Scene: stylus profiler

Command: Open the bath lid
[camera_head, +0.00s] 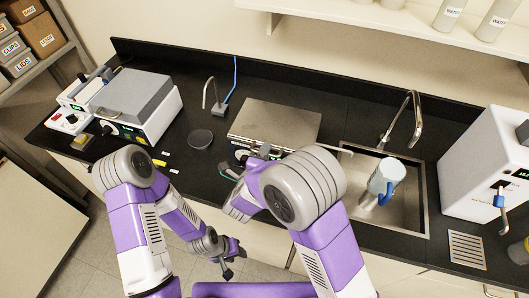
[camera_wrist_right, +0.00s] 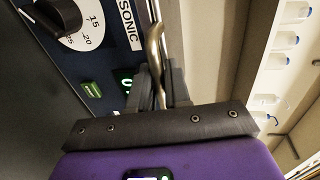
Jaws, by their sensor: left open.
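The bath sits in the middle of the counter in the head view, with its flat steel lid (camera_head: 275,122) lying closed on top. Its front panel is partly hidden by my right arm. In the right wrist view the dial panel (camera_wrist_right: 88,28) with "SONIC" lettering is close on the left. A curved metal handle (camera_wrist_right: 154,45) runs down between the dark fingers of my right gripper (camera_wrist_right: 158,92), which look closed around it. My left gripper (camera_head: 233,260) is open and empty, low in front of the counter, apart from the bath.
A sink (camera_head: 408,212) with a tap and a blue-handled jug (camera_head: 384,180) is right of the bath. A grey-lidded device (camera_head: 135,100) stands to the left. A white machine (camera_head: 485,165) is at far right.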

